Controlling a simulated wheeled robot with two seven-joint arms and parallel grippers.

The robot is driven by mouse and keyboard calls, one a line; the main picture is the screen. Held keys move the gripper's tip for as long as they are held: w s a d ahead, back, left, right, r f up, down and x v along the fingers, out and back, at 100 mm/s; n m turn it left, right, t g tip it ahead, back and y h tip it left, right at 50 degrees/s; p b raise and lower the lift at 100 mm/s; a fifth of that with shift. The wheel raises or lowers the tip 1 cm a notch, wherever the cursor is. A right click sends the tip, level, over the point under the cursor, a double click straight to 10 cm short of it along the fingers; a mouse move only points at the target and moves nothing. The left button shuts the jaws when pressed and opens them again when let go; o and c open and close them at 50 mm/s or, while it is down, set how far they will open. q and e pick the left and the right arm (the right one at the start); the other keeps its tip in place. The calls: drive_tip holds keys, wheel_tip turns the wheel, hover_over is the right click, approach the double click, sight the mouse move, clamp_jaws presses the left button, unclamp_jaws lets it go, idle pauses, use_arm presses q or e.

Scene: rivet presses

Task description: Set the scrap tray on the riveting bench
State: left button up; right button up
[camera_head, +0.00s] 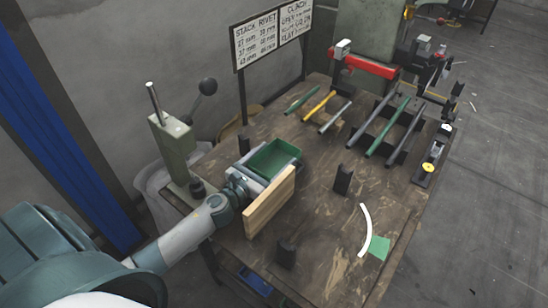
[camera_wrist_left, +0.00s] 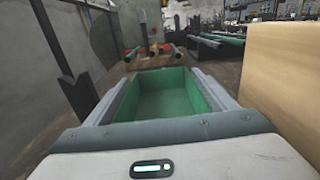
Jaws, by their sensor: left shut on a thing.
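The scrap tray (camera_head: 274,157) is a small open green box, and it looks empty and roughly level. In the left wrist view the tray (camera_wrist_left: 152,95) lies between my two grey fingers, which close on its sides. My left gripper (camera_head: 262,172) is shut on the tray at the near left part of the riveting bench (camera_head: 320,215), a brown, worn wooden top. I cannot tell whether the tray's underside touches the bench. My right gripper is not in view.
A light wooden board (camera_head: 270,203) stands upright right beside the gripper. A green lever press (camera_head: 175,145) is at the left corner. Black posts (camera_head: 343,179) and a rack of coloured rods (camera_head: 387,127) stand on the bench.

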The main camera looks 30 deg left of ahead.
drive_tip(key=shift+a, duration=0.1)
use_arm(q)
drive_tip(key=o, duration=1.3)
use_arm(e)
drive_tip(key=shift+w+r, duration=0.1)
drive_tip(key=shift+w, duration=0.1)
use_arm(q)
drive_tip(key=shift+r, duration=0.15)
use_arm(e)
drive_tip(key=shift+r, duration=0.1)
use_arm(q)
drive_tip(key=shift+s, duration=0.35)
drive_tip(key=s+b, duration=0.1)
drive_tip(key=s, duration=0.2)
drive_tip(key=s+a+b, duration=0.1)
drive_tip(key=s, duration=0.6)
drive_tip(key=shift+s+a+b, duration=0.3)
drive_tip(key=shift+s+b, duration=0.1)
drive_tip(key=shift+s, duration=0.2)
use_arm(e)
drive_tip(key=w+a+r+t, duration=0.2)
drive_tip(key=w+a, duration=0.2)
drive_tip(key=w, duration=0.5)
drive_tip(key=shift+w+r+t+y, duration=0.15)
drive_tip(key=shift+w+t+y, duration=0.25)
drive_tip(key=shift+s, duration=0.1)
